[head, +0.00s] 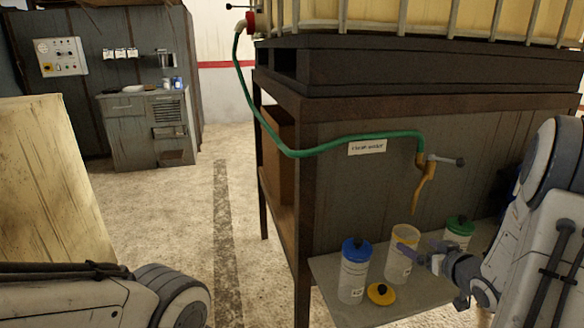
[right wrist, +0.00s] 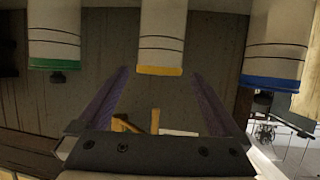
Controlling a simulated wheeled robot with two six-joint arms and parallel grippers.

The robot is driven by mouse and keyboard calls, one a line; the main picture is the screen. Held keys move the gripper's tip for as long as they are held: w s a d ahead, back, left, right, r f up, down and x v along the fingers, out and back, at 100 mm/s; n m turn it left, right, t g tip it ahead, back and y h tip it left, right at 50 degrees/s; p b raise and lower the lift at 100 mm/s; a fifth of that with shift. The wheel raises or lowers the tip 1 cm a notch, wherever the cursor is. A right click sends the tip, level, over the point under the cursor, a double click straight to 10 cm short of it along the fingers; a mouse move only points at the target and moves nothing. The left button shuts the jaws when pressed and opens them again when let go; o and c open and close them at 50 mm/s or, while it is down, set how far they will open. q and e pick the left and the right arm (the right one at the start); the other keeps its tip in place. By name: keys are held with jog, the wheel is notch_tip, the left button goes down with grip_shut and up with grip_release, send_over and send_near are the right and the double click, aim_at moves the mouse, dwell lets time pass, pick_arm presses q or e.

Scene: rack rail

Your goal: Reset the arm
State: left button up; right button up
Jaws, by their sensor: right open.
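My right gripper (head: 416,254) is open beside an open, yellow-rimmed clear bottle (head: 402,238) on the low shelf. In the right wrist view, which looks upside down, its two purple fingers (right wrist: 160,75) stand apart with the middle bottle (right wrist: 162,35) showing between and beyond their tips. I cannot tell whether they touch it. My left arm shows at the lower left of the head view, but its gripper is out of view.
A blue-capped bottle (head: 354,272) stands left of the open bottle and a green-capped bottle (head: 459,232) right. A loose yellow cap (head: 380,293) lies in front on the shelf (head: 330,270). A green hose (head: 340,142) runs to a brass tap (head: 424,185) above. Floor is clear at left.

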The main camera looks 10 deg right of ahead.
aim_at(399, 234)
jog(key=x, duration=1)
jog(key=shift+w+f+b, duration=0.2)
jog(key=shift+b, duration=0.15)
jog(key=shift+r, duration=0.1)
